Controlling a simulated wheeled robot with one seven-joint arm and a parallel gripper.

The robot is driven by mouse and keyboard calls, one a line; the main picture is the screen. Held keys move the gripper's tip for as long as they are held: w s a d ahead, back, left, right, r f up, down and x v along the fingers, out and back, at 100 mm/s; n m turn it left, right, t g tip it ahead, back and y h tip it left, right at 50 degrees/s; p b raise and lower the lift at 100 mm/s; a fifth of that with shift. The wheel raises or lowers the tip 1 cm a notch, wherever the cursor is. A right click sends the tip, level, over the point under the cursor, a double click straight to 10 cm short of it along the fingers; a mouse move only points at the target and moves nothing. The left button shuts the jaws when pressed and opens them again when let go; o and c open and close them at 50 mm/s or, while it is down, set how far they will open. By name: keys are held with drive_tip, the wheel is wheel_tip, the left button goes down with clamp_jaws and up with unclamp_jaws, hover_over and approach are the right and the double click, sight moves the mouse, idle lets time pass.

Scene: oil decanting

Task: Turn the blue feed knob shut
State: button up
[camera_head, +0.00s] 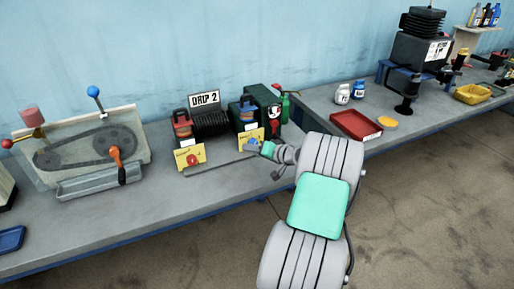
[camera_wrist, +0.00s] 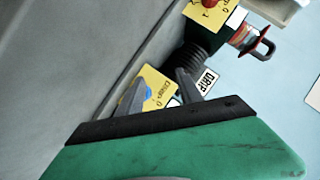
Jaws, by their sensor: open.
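The blue feed knob (camera_head: 252,142) sits on a yellow plate (camera_head: 258,133) at the front of the right-hand unit on the bench. My gripper (camera_head: 256,149) is right in front of it and partly covers it in the head view. In the wrist view the knob (camera_wrist: 147,95) shows between the two fingers of my gripper (camera_wrist: 161,80), nearer the left finger. The fingers are apart, with nothing visibly clasped. I cannot tell whether a finger touches the knob. The knob's exact turn angle is too small to read.
A red knob (camera_head: 192,160) on another yellow plate stands to the left, by the "DRIP 2" sign (camera_head: 204,99). A red tray (camera_head: 355,125) and small bottles (camera_head: 343,94) lie to the right. A belt-and-pulley rig (camera_head: 85,150) stands far left. The bench front is mostly clear.

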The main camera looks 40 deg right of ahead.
drive_tip(key=shift+m+t+h, duration=0.6)
drive_tip(key=shift+m+t, duration=0.2)
drive_tip(key=s+d, duration=0.1)
drive_tip(key=d, duration=0.1)
drive_tip(key=s+d, duration=0.1)
drive_tip(key=d, duration=0.1)
drive_tip(key=s+d+f, duration=0.1)
drive_tip(key=shift+d, duration=0.4)
drive_tip(key=p+x, duration=0.1)
drive_tip(key=x, duration=0.6)
drive_tip(key=shift+w, duration=0.3)
clamp_jaws()
